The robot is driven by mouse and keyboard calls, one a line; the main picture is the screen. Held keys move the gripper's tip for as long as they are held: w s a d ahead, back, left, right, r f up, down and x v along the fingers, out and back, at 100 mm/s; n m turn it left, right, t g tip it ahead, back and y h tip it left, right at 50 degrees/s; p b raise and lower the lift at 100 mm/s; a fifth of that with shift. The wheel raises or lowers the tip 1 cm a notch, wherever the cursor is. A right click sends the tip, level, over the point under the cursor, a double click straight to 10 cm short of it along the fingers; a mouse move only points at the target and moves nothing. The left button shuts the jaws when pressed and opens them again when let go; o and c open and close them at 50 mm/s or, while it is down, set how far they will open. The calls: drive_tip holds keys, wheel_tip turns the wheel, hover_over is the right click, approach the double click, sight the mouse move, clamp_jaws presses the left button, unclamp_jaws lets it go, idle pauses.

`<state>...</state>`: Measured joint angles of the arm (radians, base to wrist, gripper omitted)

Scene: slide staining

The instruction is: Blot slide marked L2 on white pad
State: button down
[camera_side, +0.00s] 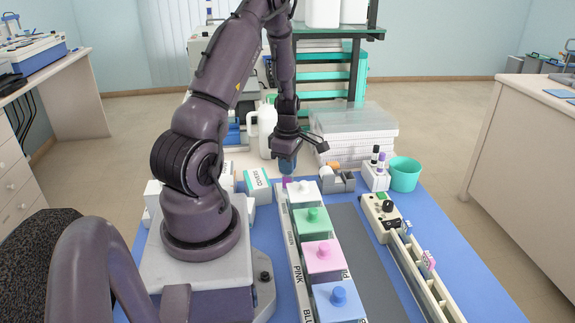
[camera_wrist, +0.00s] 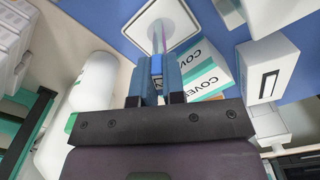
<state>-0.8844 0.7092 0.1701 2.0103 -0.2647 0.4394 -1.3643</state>
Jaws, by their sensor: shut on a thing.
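My gripper (camera_side: 287,163) points down behind the row of jars in the side view. In the wrist view its blue fingers (camera_wrist: 157,88) are shut on a slide (camera_wrist: 158,50), seen nearly edge-on. The slide's blue label end is between the fingers, and I cannot read its mark. The slide's far end overlaps the white pad (camera_wrist: 178,18), a square with a grey border. I cannot tell whether it touches the pad. In the side view a small purple bit of the slide (camera_side: 286,181) shows below the fingers. The pad is hidden there behind the jars.
Lidded jars in white (camera_side: 304,190), green (camera_side: 310,222), pink (camera_side: 323,262) and blue (camera_side: 338,302) stand in a row. A slide rack (camera_side: 412,270) holding a few slides lies to the right. Coverslip boxes (camera_side: 257,186) stand left of my gripper; a teal cup (camera_side: 405,174) stands right.

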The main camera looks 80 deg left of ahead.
drive_tip(key=shift+d+f, duration=0.1)
drive_tip(key=shift+d, duration=0.05)
drive_tip(key=shift+r, duration=3.1)
drive_tip(key=w+d+r+m, duration=0.3)
drive_tip(key=w+d+m, duration=0.4)
drive_tip(key=w+d, duration=0.6)
drive_tip(key=w+d+r+m, duration=0.1)
drive_tip(key=w+d+m, duration=0.1)
drive_tip(key=d+m, duration=0.7)
drive_tip(key=w+d+r+m, duration=0.1)
drive_tip(key=d+r+m, duration=0.1)
drive_tip(key=d+m, duration=0.7)
drive_tip(key=m, duration=0.5)
drive_tip(key=shift+w+r, duration=0.15)
drive_tip(key=shift+w, duration=0.25)
